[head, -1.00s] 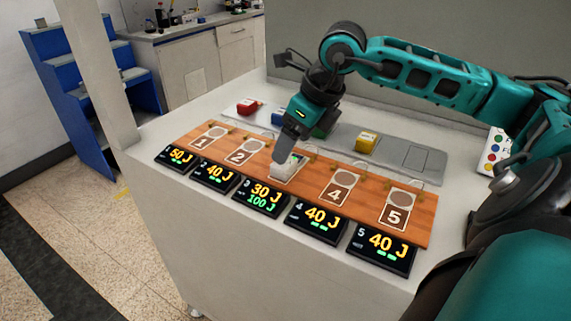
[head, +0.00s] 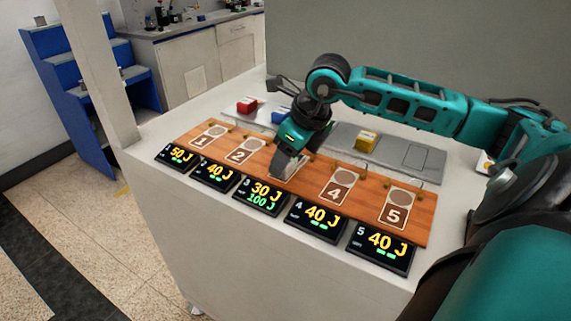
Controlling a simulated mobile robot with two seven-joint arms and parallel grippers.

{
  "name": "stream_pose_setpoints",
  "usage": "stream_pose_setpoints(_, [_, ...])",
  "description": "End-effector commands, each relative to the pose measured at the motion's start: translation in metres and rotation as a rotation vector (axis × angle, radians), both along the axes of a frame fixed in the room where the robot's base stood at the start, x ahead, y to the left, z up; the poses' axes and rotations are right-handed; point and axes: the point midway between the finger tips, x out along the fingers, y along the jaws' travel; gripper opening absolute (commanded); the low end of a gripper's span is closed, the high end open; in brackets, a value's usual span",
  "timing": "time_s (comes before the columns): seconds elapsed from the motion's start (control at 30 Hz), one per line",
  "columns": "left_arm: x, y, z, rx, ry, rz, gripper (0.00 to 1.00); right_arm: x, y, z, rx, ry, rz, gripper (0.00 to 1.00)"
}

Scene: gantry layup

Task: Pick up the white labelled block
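The white labelled block (head: 293,170) sits at the third station of the wooden board, between the stations marked 2 and 4. Only a pale part of it shows; my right gripper hides the rest, including any label. My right gripper (head: 281,166) points down at the block, low over the board, with its fingers at or against the block. I cannot tell whether the fingers are closed on it. My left gripper is not in view.
The wooden board (head: 365,213) has numbered stations, with several small energy displays (head: 315,220) along its front edge.

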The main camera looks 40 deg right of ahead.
Motion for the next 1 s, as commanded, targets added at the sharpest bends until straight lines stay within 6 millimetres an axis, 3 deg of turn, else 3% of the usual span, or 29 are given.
stream_pose_setpoints(0.37, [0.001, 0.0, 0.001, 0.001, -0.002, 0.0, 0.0, 0.0, 0.0, 0.001, -0.001, -0.001, 0.0, 0.15])
stream_pose_setpoints(0.77, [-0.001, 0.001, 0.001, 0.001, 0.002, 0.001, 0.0, 0.001, 0.0, 0.013, -0.001, -0.003, -0.001, 0.14])
stream_pose_setpoints(0.87, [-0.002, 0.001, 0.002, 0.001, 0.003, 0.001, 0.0, 0.001, 0.0, 0.028, -0.002, -0.006, 0.0, 0.14])
stream_pose_setpoints(1.0, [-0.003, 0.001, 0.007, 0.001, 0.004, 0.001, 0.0, 0.001, 0.0, 0.063, 0.0, -0.01, 0.0, 0.14])
